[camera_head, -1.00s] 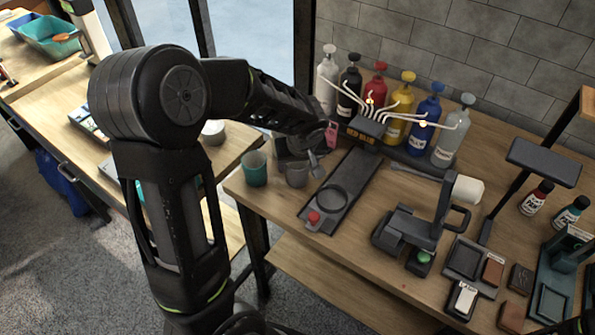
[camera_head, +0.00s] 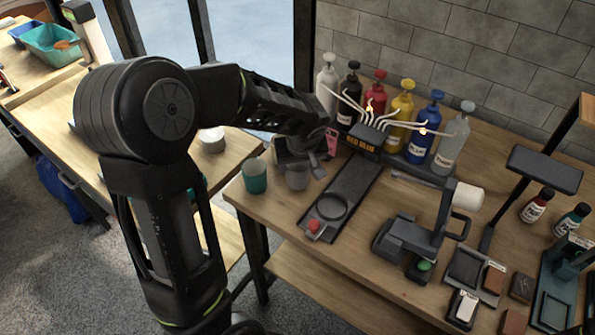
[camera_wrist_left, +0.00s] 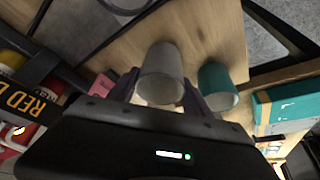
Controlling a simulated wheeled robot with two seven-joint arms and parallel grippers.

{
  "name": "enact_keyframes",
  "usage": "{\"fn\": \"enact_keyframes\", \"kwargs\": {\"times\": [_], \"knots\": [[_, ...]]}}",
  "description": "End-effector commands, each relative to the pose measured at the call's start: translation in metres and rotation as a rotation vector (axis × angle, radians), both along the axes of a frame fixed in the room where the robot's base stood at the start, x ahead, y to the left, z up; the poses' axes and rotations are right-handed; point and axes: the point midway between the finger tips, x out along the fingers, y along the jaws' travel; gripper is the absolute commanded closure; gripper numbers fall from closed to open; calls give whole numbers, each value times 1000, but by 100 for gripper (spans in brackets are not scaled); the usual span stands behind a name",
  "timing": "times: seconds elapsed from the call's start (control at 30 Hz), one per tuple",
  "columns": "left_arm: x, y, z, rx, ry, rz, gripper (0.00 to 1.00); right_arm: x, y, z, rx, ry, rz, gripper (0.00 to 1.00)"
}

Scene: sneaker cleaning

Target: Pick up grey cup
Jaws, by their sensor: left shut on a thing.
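The grey cup (camera_head: 297,178) is at the left end of the workbench, just right of a teal cup (camera_head: 254,177). My left gripper (camera_wrist_left: 158,92) is shut on the grey cup (camera_wrist_left: 163,68), with one finger on each side of it in the left wrist view. In the head view the left gripper (camera_head: 312,165) reaches the cup from behind and right. The cup looks upright; I cannot tell whether its base touches the bench. My right gripper is not in view.
The teal cup (camera_wrist_left: 217,84) stands close beside the grey cup. Several pump bottles (camera_head: 402,110) line the back by the wall. A dark board with a ring (camera_head: 340,203) lies to the right. A black press-like device (camera_head: 405,240) stands farther right.

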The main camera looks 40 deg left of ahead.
Motion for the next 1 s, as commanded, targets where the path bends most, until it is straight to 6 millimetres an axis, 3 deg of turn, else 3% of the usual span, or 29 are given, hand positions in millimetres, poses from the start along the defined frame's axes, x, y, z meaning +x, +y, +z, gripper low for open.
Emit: {"fn": "enact_keyframes", "kwargs": {"times": [0.2,0.4,1.0], "knots": [[1,0,44,0,-7,0,81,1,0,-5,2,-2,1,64],[1,0,72,0,-3,1,81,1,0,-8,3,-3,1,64],[0,0,78,-1,-1,0,81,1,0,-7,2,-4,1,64]]}}
